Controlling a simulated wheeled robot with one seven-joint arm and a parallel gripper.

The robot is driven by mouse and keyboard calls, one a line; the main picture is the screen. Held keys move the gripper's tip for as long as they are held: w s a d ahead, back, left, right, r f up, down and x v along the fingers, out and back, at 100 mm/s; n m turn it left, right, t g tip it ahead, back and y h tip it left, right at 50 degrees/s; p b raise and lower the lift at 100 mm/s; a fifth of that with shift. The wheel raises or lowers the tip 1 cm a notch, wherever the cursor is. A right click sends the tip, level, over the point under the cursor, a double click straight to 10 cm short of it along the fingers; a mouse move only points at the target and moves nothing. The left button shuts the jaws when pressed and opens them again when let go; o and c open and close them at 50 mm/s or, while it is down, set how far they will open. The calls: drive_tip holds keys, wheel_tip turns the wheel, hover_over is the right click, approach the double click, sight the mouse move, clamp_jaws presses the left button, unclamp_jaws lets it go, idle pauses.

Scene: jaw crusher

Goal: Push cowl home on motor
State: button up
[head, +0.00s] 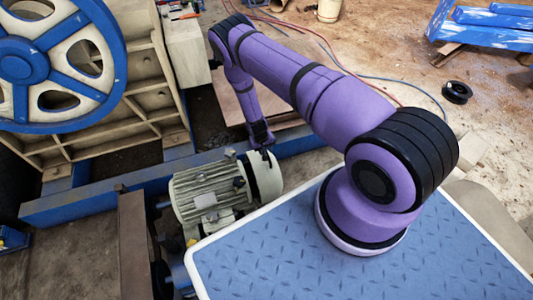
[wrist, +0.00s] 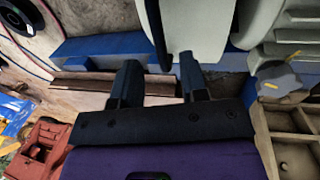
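The motor (head: 208,197) is a cream, finned body lying beside the blue rail. The cowl (head: 264,176) is a smooth cream cap at its right end. In the wrist view the cowl (wrist: 198,28) is at top centre, and part of the motor (wrist: 290,25) is at top right. A dark strip shows between them; I cannot tell how wide the gap is. My gripper (head: 265,152) is at the cowl's upper edge. In the wrist view my gripper (wrist: 159,62) has its fingers apart, close to the cowl's dark outer edge. I cannot tell if they touch it.
A blue spoked flywheel (head: 35,62) and the crusher frame stand at the left. A blue rail (head: 105,203) runs behind the motor. A blue tread-plate platform (head: 300,265) lies under my arm. Hoses (head: 380,78) cross the dirt floor at the back right.

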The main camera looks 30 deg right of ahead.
drive_tip(key=shift+s+d+f, duration=0.1)
drive_tip(key=shift+d+f, duration=0.1)
drive_tip(key=shift+f, duration=0.8)
drive_tip(key=shift+d+f, duration=0.2)
drive_tip(key=shift+f, duration=0.75)
